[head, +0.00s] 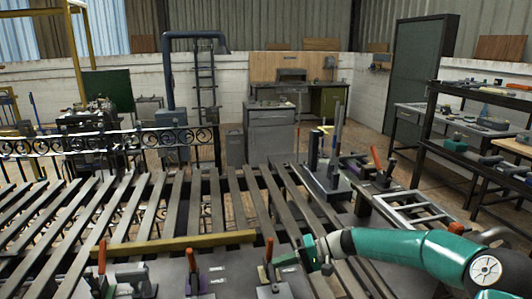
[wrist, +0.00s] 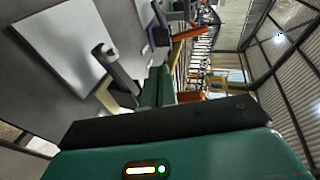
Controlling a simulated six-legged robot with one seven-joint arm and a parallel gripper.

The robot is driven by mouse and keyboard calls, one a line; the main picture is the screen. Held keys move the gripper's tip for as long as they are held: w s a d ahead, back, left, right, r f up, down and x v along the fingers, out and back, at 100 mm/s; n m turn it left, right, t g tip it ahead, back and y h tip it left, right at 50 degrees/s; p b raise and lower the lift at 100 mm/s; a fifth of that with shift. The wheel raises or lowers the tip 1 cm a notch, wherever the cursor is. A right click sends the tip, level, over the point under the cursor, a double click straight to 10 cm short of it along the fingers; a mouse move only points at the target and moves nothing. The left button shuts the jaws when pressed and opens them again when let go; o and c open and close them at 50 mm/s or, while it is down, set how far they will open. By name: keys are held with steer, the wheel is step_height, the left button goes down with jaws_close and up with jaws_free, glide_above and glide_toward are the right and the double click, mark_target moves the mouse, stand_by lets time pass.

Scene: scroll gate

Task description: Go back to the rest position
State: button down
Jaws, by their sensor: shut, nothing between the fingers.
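My gripper (head: 311,252) is at the lower middle of the head view, at the end of my green arm reaching in from the right. It is just right of an orange-handled clamp (head: 268,254), over the near part of the slatted bench (head: 215,205). In the wrist view the green fingers of my gripper (wrist: 158,86) lie side by side, shut, with nothing held. In that view a grey angled tool or clamp (wrist: 118,75) appears beside the fingers. I cannot tell whether the gripper touches anything.
A yellow bar (head: 175,244) lies across the near slats. More clamps stand along the front edge, one orange-handled (head: 192,268). Upright posts on a block (head: 325,175) and a grey metal frame (head: 414,210) stand to the right. A dark shelf (head: 480,130) is at far right.

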steer(key=s+r+h, duration=0.1)
steer(key=s+h, duration=0.7)
steer(key=s, duration=0.3)
steer(key=s+d+r+t+h, duration=0.2)
steer(key=s+d+r, duration=0.1)
steer(key=s, duration=0.3)
steer(key=s+d+r+m+t+h, duration=0.1)
steer(key=s+d+r+t+h, duration=0.1)
steer(key=s+d+r, duration=0.2)
steer(key=s+d+r+t+h, duration=0.2)
steer(key=s+d+r, duration=0.1)
steer(key=s, duration=0.7)
steer(key=shift+d+r+m, duration=0.25)
steer(key=shift+r+m, duration=0.05)
steer(key=shift+r, duration=0.6)
